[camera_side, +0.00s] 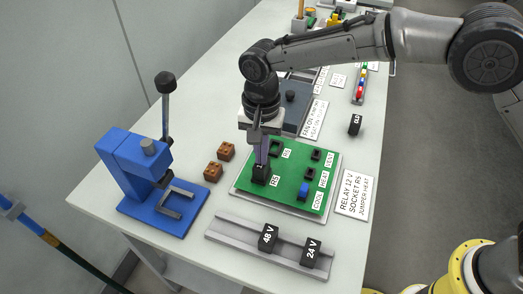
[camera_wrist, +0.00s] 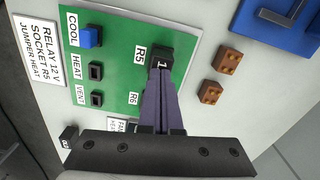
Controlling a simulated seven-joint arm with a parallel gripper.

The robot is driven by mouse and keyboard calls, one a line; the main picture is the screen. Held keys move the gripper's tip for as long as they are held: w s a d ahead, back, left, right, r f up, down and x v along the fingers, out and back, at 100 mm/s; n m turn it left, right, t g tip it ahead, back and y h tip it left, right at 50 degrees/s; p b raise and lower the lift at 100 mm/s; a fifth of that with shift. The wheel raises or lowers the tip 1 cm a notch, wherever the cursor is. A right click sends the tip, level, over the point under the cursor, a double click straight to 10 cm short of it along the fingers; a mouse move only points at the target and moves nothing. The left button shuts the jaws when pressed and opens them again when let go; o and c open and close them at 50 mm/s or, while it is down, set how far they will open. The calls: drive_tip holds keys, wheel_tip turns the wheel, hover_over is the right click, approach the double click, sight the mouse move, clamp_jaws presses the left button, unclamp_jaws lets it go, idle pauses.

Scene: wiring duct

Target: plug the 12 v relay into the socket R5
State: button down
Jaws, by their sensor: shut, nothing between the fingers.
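A black relay (camera_side: 260,175) stands at the socket beside the R5 label on the green board (camera_side: 240,186). In the wrist view, the relay's (camera_wrist: 163,52) top shows a white mark starting with 1; the rest is hidden by the fingers. The socket under it is covered, so its depth of seating cannot be told. My gripper (camera_side: 263,157) points down with its fingers together, tips at the relay's top; they also show in the wrist view (camera_wrist: 160,76). Whether they touch it is unclear. A card (camera_side: 354,194) reads relay 12 V, socket R5, jumper heat.
A blue jumper (camera_side: 304,189) sits at COOL; HEAT (camera_wrist: 96,72) and VENT (camera_wrist: 97,98) look empty. A rail (camera_side: 235,229) in front holds 48 V (camera_side: 268,238) and 24 V (camera_side: 311,252) relays. A blue press (camera_side: 150,175) and two brown blocks (camera_side: 226,151) stand left. A black OLD block (camera_side: 354,125) lies right.

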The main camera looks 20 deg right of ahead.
wheel_tip(320, 180, up, 16)
drive_tip(key=shift+r, duration=0.25)
idle(0.6)
drive_tip(key=d+r+m+t, duration=0.1)
drive_tip(key=d+r+m, duration=0.1)
drive_tip(key=d+r, duration=0.7)
drive_tip(key=s+d+r+t, duration=0.2)
drive_tip(key=s+d+r, duration=0.2)
drive_tip(key=s+d, duration=0.7)
drive_tip(key=s+d+f+n+t, duration=0.2)
drive_tip(key=s+d+f, duration=0.2)
drive_tip(key=s+d, duration=0.5)
drive_tip(key=s+d+f+n, duration=0.2)
drive_tip(key=s+f+n, duration=0.4)
drive_tip(key=f, duration=0.6)
drive_tip(key=shift+n+t, duration=0.3)
drive_tip(key=shift+n, duration=0.4)
